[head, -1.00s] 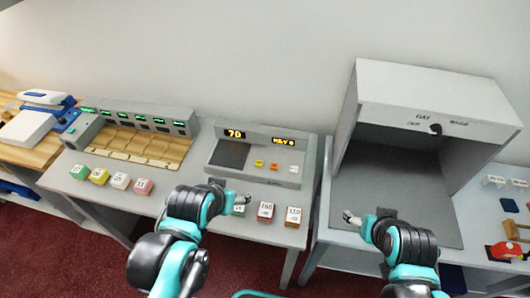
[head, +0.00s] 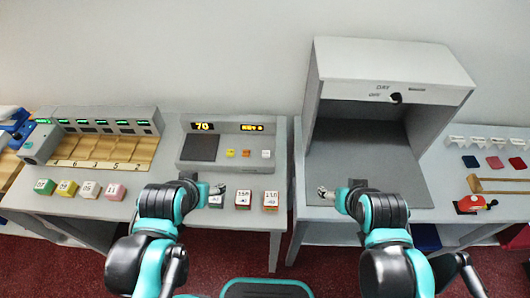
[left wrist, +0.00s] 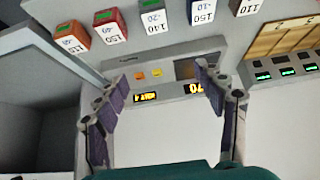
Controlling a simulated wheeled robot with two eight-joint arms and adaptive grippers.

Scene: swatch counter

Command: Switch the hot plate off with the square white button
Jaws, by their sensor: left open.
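The hot plate unit (head: 225,169) is a grey console with a dark square plate (head: 200,148). Its left display reads 70 in yellow. The square white button (head: 266,154) is the rightmost of three, beside an orange (head: 246,153) and a yellow button (head: 231,153). My left gripper (head: 216,190) is in front of the console, apart from the buttons. In the left wrist view, the left gripper (left wrist: 160,90) is open and empty, with the console beyond its fingers; I cannot make out the white button there. My right gripper (head: 326,192) is before the grey booth; its jaws are unclear.
Several coloured, labelled blocks line the counter's front edge, including a red one (head: 270,201) near my left gripper. A sample rack (head: 100,148) stands left. The booth (head: 385,65) stands right on a separate table, with a narrow gap between the tables.

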